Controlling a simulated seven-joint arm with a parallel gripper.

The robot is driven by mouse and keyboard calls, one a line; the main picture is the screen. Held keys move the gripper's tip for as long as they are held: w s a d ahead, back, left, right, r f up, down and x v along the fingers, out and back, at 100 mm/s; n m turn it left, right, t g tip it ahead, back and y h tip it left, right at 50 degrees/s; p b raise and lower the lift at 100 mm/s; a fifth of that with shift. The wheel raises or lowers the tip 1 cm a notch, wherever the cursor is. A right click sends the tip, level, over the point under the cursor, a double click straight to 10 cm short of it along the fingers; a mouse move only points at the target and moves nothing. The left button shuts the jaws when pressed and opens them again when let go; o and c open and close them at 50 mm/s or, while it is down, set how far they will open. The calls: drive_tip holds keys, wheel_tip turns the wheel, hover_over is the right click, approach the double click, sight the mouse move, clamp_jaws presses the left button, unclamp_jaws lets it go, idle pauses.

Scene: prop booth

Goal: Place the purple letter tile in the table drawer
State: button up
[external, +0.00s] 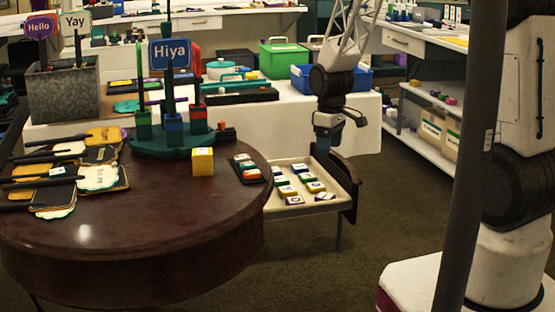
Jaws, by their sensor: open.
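The table drawer (283,211) is pulled out from the right side of the dark round table (150,220). Several letter tiles with white tops and coloured sides lie in it. A tile with purple sides (324,197) is near the drawer's front right, and another purple-sided tile (295,200) is near its front edge. I cannot tell which tile is the one named purple. My gripper (326,141) points down over the far right part of the drawer, open, above the tiles. Its fingertips are small and hard to make out, and no tile shows between them.
A small dark tray (247,181) with coloured tiles sits at the table's right edge, near a yellow block (203,161). A green stand (172,146) holds upright signs. Paddle signs (100,178) pile at left. A dark post (475,150) crosses the view at right.

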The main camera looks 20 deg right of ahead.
drive_tip(key=s+d+r+m+t, duration=0.15)
drive_tip(key=s+d+r, duration=0.35)
drive_tip(key=r, duration=0.7)
drive_tip(key=s+d+r+m, duration=0.25)
drive_tip(key=s+r, duration=0.45)
drive_tip(key=r, duration=0.4)
drive_tip(key=s+d+r+m, duration=0.2)
drive_tip(key=s+r, duration=0.4)
drive_tip(key=s, duration=0.4)
drive_tip(key=s+d+r+m, duration=0.2)
drive_tip(key=s+r, duration=0.4)
drive_tip(key=s, duration=0.4)
drive_tip(key=shift+d+m+t, duration=0.4)
drive_tip(key=shift+d+t, duration=0.05)
drive_tip(key=shift+d, duration=0.1)
